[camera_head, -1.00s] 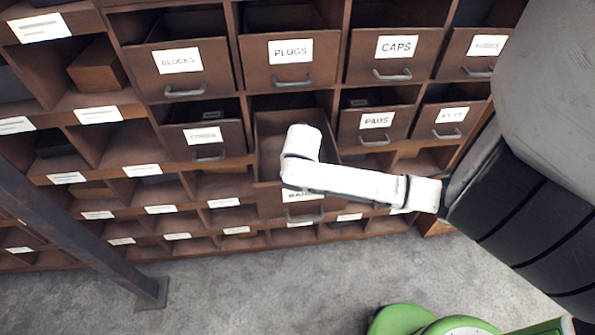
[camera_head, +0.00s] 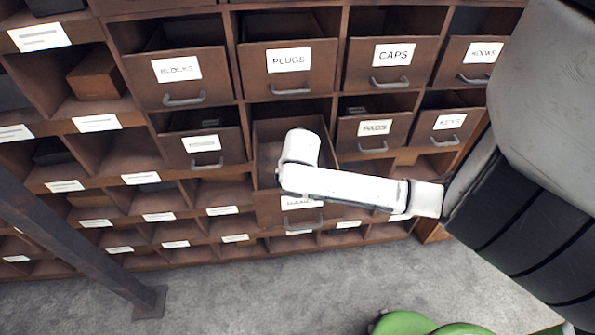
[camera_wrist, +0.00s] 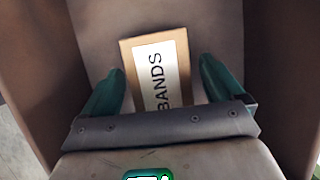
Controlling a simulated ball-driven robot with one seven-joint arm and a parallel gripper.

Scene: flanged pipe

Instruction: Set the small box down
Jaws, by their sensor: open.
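The small box (camera_wrist: 179,50) is tan with a white label reading BANDS. In the wrist view it lies on the floor of a pulled-out drawer (camera_wrist: 215,25). My gripper (camera_wrist: 161,66) has its two green fingers spread, one on each side of the box. A gap shows between the right finger and the box; the left finger is very close to the box's left edge. I cannot tell whether it touches. The box's near end is hidden behind my gripper body. In the head view my white arm reaches over the open drawer (camera_head: 265,150); the box and fingers are hidden there.
Drawer walls rise close on both sides of my gripper. Other open drawers surround it: PLUGS (camera_head: 290,85) above, BLOCKS (camera_head: 180,95) upper left, CAPS (camera_head: 385,80) upper right and PADS (camera_head: 362,150) to the right. A dark post (camera_head: 70,240) stands at left.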

